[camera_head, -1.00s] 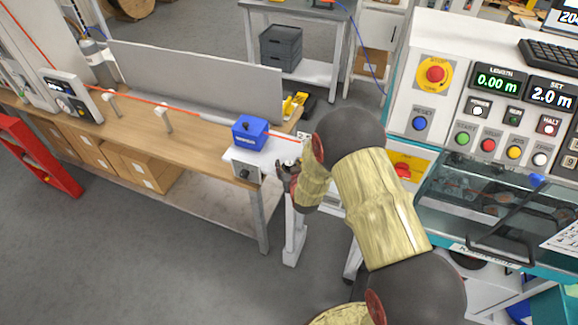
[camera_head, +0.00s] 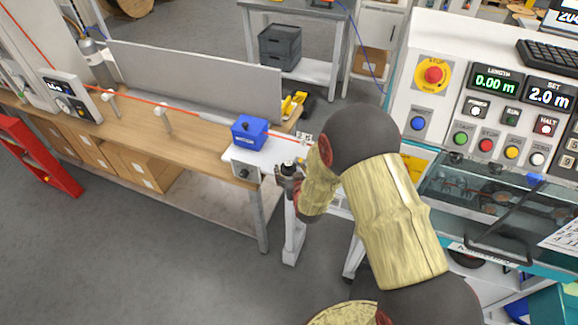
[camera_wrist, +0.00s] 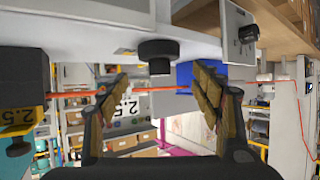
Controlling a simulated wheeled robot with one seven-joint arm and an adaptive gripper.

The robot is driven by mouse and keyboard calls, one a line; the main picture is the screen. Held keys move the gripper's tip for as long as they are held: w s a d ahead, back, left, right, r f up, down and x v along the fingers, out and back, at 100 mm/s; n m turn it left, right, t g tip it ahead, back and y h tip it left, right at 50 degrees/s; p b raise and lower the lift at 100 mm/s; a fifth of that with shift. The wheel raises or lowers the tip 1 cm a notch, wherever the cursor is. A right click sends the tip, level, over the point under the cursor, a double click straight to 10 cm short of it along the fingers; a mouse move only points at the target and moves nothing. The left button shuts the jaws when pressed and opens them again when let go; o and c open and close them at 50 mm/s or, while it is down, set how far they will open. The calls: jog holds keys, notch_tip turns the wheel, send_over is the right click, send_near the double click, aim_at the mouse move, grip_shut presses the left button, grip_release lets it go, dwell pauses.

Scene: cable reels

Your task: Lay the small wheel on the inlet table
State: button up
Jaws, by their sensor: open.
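The small wheel (camera_wrist: 157,50), black with a narrower stepped part, shows in the wrist view against the white inlet table (camera_wrist: 95,37), which fills the top of that picture. The wheel appears to rest on the table surface, with the view turned over. My gripper (camera_wrist: 160,85) is open, its two padded fingers apart, with nothing between them. The wheel lies beyond the fingertips, apart from them. In the head view, my gripper (camera_head: 288,170) is at the right end of the inlet table (camera_head: 268,156), partly hidden by my arm. I cannot make out the wheel there.
A blue box (camera_head: 250,130) stands on the inlet table, and a red cable (camera_head: 205,117) runs along the wooden bench (camera_head: 130,125). A grey panel (camera_head: 195,80) stands behind. The control machine (camera_head: 450,100) is at the right. The floor in front is free.

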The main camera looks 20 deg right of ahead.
jog(key=s+a+r+g, duration=0.1)
jog(key=s+r+g, duration=0.1)
jog(key=s+r, duration=0.7)
jog(key=s+r+g, duration=0.2)
jog(key=s+r, duration=0.3)
jog(key=r, duration=0.9)
jog(key=s+r+g, duration=0.1)
jog(key=s+r, duration=0.3)
jog(key=s, duration=0.7)
jog(key=s+d+r+g, duration=0.1)
jog(key=s+r, duration=0.3)
jog(key=s, duration=0.7)
jog(key=shift+s+n+g+y, duration=0.15)
jog(key=shift+n+g+y, duration=0.15)
jog(key=shift+g, duration=0.3)
jog(key=shift+f, duration=0.1)
